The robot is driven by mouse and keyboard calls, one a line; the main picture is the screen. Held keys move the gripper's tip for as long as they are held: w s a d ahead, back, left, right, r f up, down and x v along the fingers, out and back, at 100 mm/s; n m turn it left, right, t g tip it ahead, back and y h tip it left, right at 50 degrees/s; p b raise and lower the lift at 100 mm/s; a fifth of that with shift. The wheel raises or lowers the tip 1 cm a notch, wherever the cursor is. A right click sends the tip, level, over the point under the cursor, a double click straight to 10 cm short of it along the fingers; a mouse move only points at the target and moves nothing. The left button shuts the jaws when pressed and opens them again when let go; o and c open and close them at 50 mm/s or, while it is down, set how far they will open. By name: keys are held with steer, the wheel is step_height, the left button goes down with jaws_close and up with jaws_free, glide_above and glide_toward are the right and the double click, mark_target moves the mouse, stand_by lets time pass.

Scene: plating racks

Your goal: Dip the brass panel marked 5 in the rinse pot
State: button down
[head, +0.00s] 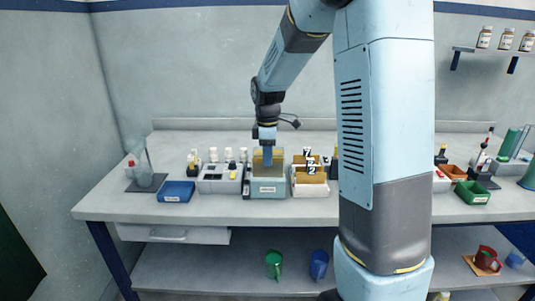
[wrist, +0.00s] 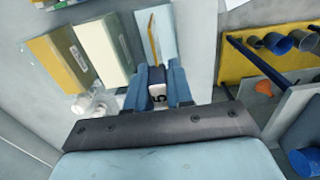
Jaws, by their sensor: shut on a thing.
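My gripper (head: 267,163) points straight down over a pale grey-green pot (head: 268,190) with a small label too small to read. It is shut on a brass panel (head: 257,158), which shows on both sides of the fingers. The panel's lower edge meets the pot's rim in this view; how deep it reaches inside I cannot tell. In the wrist view my gripper's blue fingers (wrist: 158,88) close around a white tag (wrist: 158,98) with a dark mark, hard to read.
Right of the pot stands a white rack (head: 309,189) with brass panels marked 7 and 2 (head: 312,170). To the left are a grey holder (head: 220,185) and a blue tray (head: 176,191). A green tray (head: 472,197) lies far right. The table's front strip is clear.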

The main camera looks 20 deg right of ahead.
mark_target(268, 172)
steer(key=shift+f, duration=2.9)
steer(key=shift+f, duration=0.15)
stand_by(1.2)
steer(key=shift+r, duration=4.3)
steer(key=shift+d, duration=0.1)
